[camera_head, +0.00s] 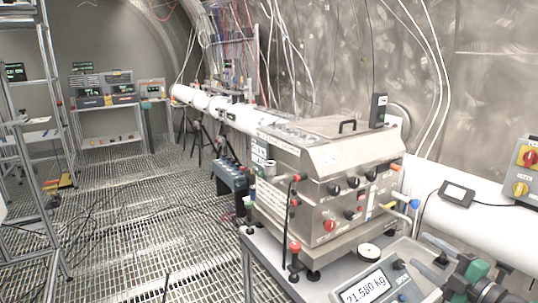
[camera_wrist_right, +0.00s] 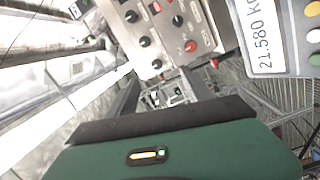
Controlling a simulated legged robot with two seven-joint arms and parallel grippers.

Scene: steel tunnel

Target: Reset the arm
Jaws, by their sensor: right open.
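My right gripper (camera_head: 414,252) is at the lower right of the head view, beside the scale display and in front of the steel machine. It is open, and I see nothing between its fingers. In the right wrist view its green body fills the bottom and the two dark fingers (camera_wrist_right: 165,92) reach up towards the machine's knob panel. My left gripper is not in view.
The steel machine (camera_head: 330,170) with several knobs stands on a grey table. A scale display (camera_head: 365,289) reads 21.580 kg. Shelving (camera_head: 48,130) stands left. The grated floor (camera_head: 130,210) is mostly open.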

